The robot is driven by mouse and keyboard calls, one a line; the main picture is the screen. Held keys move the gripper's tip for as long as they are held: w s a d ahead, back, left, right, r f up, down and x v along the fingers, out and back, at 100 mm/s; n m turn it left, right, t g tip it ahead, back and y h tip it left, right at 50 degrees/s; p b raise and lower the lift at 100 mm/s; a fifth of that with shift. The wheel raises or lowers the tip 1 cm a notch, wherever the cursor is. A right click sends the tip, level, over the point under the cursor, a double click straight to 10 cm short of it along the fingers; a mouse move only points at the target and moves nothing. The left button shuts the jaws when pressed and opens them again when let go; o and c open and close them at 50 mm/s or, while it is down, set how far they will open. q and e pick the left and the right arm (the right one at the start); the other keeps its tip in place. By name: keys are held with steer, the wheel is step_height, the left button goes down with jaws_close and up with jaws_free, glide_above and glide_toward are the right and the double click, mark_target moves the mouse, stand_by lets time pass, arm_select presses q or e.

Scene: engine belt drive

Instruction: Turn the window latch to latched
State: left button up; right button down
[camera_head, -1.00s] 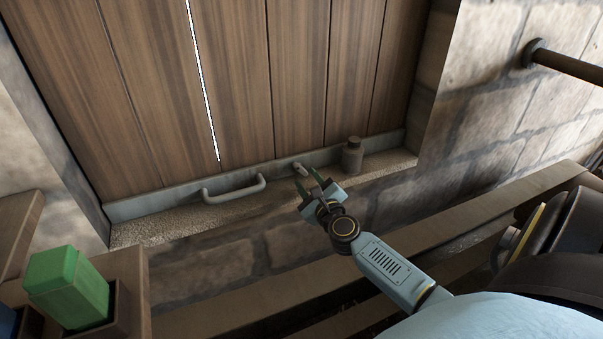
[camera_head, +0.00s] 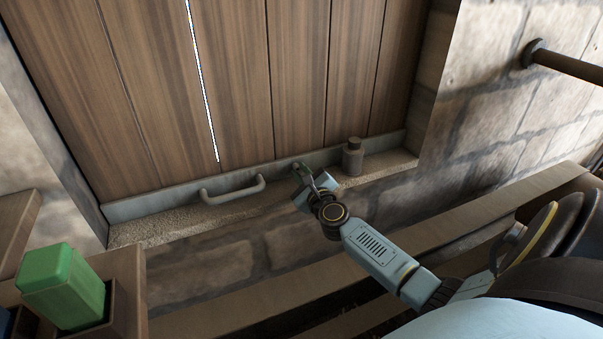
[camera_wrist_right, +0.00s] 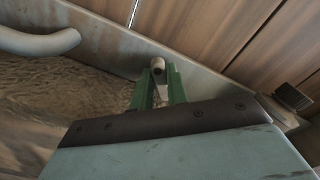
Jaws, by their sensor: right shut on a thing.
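The window latch (camera_wrist_right: 158,66) is a small grey knob-like piece on the grey metal rail at the bottom of the wooden window. In the right wrist view it sits between the green fingertips. My right gripper (camera_head: 299,169) is at the latch in the head view and also shows in the right wrist view (camera_wrist_right: 158,82). Its fingers are shut on the latch, and they hide much of it in the head view. My left gripper is not in view.
A grey handle (camera_head: 232,190) is fixed to the rail left of the latch. A green block (camera_head: 62,285) sits in a wooden holder at lower left.

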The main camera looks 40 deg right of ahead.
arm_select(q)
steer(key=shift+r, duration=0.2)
arm_select(e)
steer(key=shift+n, duration=0.4)
steer(key=shift+n+p, duration=0.45)
steer(key=shift+n, duration=0.25)
steer(key=n+p, duration=0.1)
steer(key=n, duration=0.2)
steer(key=shift+a+f, duration=0.1)
steer(key=shift+f, duration=0.05)
steer(key=n+p, duration=0.1)
steer(key=n, duration=0.2)
steer(key=shift+f+n, duration=0.15)
steer(key=shift+n, duration=0.25)
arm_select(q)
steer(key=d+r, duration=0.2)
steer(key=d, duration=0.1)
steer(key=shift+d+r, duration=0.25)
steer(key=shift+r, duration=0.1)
arm_select(e)
steer(key=shift+n, duration=0.5)
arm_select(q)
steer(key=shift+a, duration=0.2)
arm_select(e)
steer(key=c, duration=1.4)
jaws_free()
